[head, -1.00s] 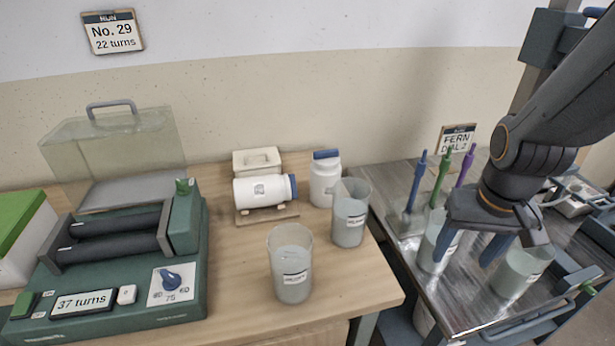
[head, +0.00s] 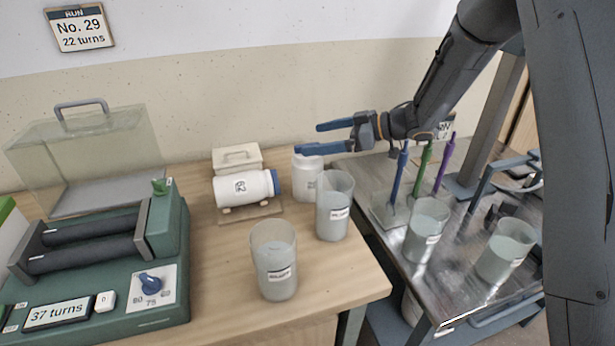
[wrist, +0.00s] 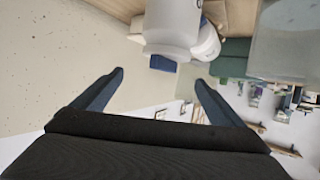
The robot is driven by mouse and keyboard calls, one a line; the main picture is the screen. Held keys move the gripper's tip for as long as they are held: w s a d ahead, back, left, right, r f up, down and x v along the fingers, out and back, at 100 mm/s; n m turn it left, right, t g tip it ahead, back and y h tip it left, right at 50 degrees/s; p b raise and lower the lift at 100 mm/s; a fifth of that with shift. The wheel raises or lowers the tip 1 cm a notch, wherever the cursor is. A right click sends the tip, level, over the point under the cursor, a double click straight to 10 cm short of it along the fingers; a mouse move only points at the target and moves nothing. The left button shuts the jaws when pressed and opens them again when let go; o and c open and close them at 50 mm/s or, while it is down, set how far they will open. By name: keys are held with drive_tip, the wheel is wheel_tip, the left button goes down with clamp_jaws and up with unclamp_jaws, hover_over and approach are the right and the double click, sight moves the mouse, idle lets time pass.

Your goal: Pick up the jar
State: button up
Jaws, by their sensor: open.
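Two white jars show in the head view. One jar (head: 246,188) lies on its side on a small cradle, its blue cap to the right. The other jar (head: 303,181) stands upright behind a beaker, its top partly hidden by my gripper. My gripper (head: 310,138) points left, its blue fingers apart and empty, at or above the upright jar's top. In the wrist view the picture is upside down; the upright jar (wrist: 172,24) is beyond my open gripper (wrist: 160,78), and the lying jar (wrist: 208,43) is partly hidden behind it.
Beakers stand on the wooden bench (head: 350,278): a near one (head: 274,262) and one (head: 334,206) before the upright jar. A green roller machine (head: 110,260) fills the left. The metal cart (head: 445,290) at right holds beakers and upright coloured tools.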

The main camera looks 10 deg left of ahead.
sight(321, 163)
drive_tip(key=shift+s+a+f, duration=0.1)
drive_tip(key=shift+s+f, duration=0.1)
drive_tip(key=shift+f, duration=0.25)
wheel_tip(321, 163, down, 7)
drive_tip(key=shift+r+p, duration=0.1)
drive_tip(key=shift+p, duration=0.6)
drive_tip(key=shift+a+f, duration=0.15)
drive_tip(key=shift+f, duration=0.15)
drive_tip(key=shift+p+x, duration=0.95)
drive_tip(key=shift+x, duration=2.65)
drive_tip(key=shift+s, duration=0.1)
